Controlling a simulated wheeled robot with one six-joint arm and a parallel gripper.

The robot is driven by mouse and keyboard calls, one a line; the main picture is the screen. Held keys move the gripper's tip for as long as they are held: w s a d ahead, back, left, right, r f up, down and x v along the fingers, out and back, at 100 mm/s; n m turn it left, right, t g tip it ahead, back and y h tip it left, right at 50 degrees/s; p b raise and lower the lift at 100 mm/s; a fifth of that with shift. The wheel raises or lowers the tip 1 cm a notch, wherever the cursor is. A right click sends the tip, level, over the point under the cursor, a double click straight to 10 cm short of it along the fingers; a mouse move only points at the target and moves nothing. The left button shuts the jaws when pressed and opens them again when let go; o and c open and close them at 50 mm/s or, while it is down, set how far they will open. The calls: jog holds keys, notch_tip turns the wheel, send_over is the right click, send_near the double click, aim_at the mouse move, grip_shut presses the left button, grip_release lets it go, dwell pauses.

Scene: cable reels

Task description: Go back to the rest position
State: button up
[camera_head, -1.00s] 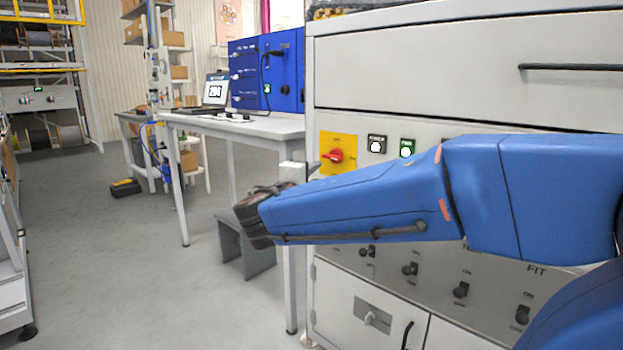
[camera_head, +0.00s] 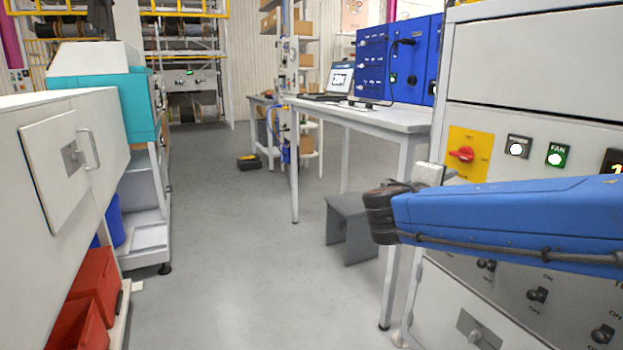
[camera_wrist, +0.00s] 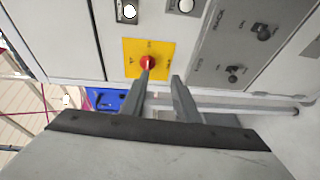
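My gripper (camera_wrist: 162,72) shows in the wrist view with its two grey fingers apart and nothing between them. Beyond the fingertips is a red rotary switch (camera_wrist: 148,63) on a yellow plate (camera_wrist: 160,48), on the front of a grey control cabinet. In the head view, my blue arm reaches in from the right, in front of that cabinet (camera_head: 540,60). The same red switch (camera_head: 462,154) shows there just above the arm.
A grey table (camera_head: 390,116) with a laptop (camera_head: 338,82) and blue panel box stands beside the cabinet, with a grey stool (camera_head: 350,222) below. White cabinet (camera_head: 20,190) and red bins (camera_head: 95,285) line the left. A black-yellow case (camera_head: 249,162) lies farther back. The middle floor is clear.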

jog(key=s+d+f+m+g+y, duration=0.2)
jog(key=s+f+g+y, duration=0.1)
jog(key=s+f, duration=0.5)
jog(key=s+d+f+m+g+y, duration=0.2)
jog(key=s+f+g+y, duration=0.1)
jog(key=s+f, duration=0.5)
jog(key=s+a+f+m+y, duration=0.3)
jog(key=s+a+f+y, duration=0.4)
jog(key=a, duration=0.4)
jog(key=shift+s+a+m, duration=0.3)
jog(key=shift+s+m, duration=0.1)
jog(key=shift+s, duration=0.45)
